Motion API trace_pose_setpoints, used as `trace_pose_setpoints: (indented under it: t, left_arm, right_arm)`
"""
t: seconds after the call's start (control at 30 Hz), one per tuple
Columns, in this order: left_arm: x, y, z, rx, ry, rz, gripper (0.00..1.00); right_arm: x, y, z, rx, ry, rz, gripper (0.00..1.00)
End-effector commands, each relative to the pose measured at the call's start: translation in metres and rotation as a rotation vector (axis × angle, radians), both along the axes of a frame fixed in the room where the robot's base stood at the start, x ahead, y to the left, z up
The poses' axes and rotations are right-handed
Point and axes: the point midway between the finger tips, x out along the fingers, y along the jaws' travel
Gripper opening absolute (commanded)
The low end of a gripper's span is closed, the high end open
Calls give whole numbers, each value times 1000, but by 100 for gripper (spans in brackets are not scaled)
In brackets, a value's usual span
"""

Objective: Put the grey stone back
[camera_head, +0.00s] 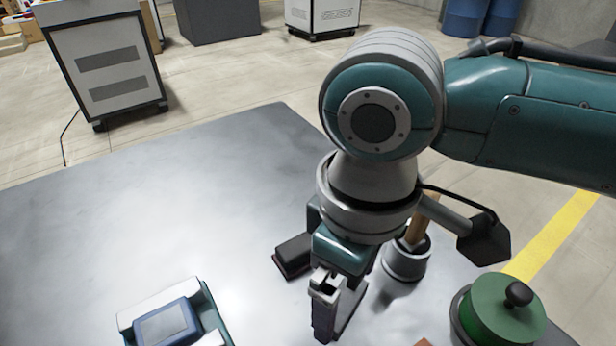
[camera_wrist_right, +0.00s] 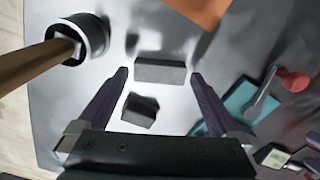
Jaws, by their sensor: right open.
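A plain grey block (camera_wrist_right: 160,71), which looks like the grey stone, lies on the table in the right wrist view. My right gripper (camera_head: 336,312) points down over the table, jaws open. In the wrist view its fingertips (camera_wrist_right: 159,76) appear on either side of the grey block, with gaps at both ends. I cannot tell the height above it. A second, darker block (camera_wrist_right: 140,110) lies nearer the gripper's palm in that view. A dark block with a reddish lower edge (camera_head: 292,256) shows left of the gripper in the head view. My left gripper is out of view.
A cup with a wooden handle (camera_head: 408,262) stands right of the gripper, and a green lidded pot (camera_head: 500,315) at the front right. A blue device (camera_head: 168,325) lies front left. An orange piece (camera_wrist_right: 200,8) is close by. The table's (camera_head: 150,210) left side is clear.

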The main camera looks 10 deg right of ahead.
Motion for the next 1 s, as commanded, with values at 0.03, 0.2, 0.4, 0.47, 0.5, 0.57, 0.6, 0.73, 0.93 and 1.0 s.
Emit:
trace_pose_setpoints:
  t: [0.03,0.2,0.4,0.47,0.5,0.57,0.6,0.73,0.93,1.0]
  left_arm:
    - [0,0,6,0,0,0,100]
    - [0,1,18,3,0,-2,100]
    - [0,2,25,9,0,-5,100]
    - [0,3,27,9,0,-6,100]
    - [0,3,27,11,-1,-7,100]
    - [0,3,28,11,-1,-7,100]
    - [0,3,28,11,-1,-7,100]
    - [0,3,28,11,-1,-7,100]
    - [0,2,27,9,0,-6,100]
    - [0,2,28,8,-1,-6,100]
  right_arm:
    - [1,0,13,1,-3,1,100]
    - [1,0,54,3,-4,2,100]
    - [1,1,91,3,-3,0,100]
    - [1,0,98,1,-3,0,100]
    - [1,0,102,2,-2,-1,100]
    - [1,0,106,1,-1,-1,100]
    - [0,0,107,1,0,-1,100]
    - [-1,2,108,8,0,1,100]
    - [-26,33,93,160,-27,3,100]
    - [-38,44,88,242,-58,-32,100]
